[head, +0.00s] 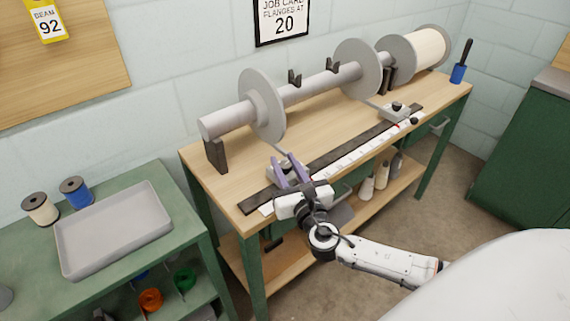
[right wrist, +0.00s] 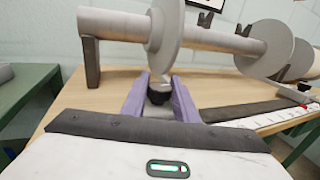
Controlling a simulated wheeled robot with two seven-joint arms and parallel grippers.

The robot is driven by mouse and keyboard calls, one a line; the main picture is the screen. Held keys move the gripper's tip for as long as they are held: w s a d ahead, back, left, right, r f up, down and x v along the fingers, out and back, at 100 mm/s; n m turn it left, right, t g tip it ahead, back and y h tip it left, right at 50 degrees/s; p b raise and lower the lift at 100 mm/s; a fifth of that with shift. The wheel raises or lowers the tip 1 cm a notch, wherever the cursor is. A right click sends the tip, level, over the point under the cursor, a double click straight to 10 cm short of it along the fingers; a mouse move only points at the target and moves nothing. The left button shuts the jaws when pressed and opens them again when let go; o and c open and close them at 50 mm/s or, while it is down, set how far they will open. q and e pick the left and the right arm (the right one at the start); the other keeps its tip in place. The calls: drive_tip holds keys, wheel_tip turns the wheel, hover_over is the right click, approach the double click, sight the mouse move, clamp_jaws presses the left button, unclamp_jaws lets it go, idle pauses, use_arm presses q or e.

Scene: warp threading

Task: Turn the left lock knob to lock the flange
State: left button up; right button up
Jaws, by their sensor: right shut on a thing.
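The left flange (head: 262,105) is a grey disc on the long grey beam (head: 315,88); it also shows in the right wrist view (right wrist: 166,35). Its foot reaches down to a block on the bench's front rule. My right gripper (head: 286,168) is at that block, coming from the front. In the right wrist view its purple fingers (right wrist: 160,97) stand either side of the dark left lock knob (right wrist: 158,93) and are shut on it. The knob is mostly hidden by the fingers in the head view. My left gripper is not in view.
The right flange (head: 358,68) has its own dark knob (head: 397,106) on the rule (head: 350,150). A grey tray (head: 115,228) and two spools stand on the green cart at left.

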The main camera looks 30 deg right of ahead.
drive_tip(key=m+g+h+p, duration=0.1)
drive_tip(key=h, duration=0.1)
drive_tip(key=shift+a+r+m+h, duration=0.1)
drive_tip(key=shift+m+h, duration=0.3)
drive_tip(key=shift+m+g+h, duration=0.4)
drive_tip(key=shift+m+h, duration=0.2)
drive_tip(key=shift+h, duration=0.2)
drive_tip(key=o, duration=1.1)
drive_tip(key=shift+c, duration=0.2)
drive_tip(key=v, duration=1)
drive_tip(key=shift+s, duration=0.15)
